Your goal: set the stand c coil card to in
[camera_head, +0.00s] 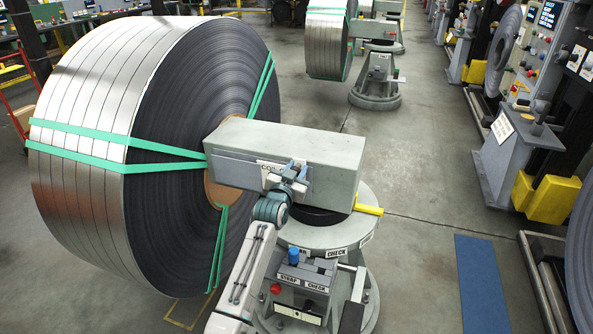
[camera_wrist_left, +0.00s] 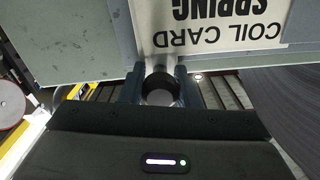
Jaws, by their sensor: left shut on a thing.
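The coil card (camera_head: 270,168) is a white label with black print on a grey plate, on the side of the grey block-shaped arm (camera_head: 300,145) of the stand. In the left wrist view the card (camera_wrist_left: 215,35) reads "COIL CARD" and "SPRING" upside down. My left gripper (camera_head: 288,178) is at the card and covers part of its print. In the left wrist view my left gripper (camera_wrist_left: 158,85) is shut on a dark round knob (camera_wrist_left: 158,90) at the card's edge. How far the card sits in its holder cannot be told. My right gripper is not in view.
A large strapped steel coil (camera_head: 105,95) sits on the stand's arm at left. Below are the round pedestal (camera_head: 325,233) with "CHECK" labels and a panel with a blue knob (camera_head: 294,256). A yellow bar (camera_head: 369,210) sticks out right. Clear floor and a blue mat (camera_head: 482,280) lie right.

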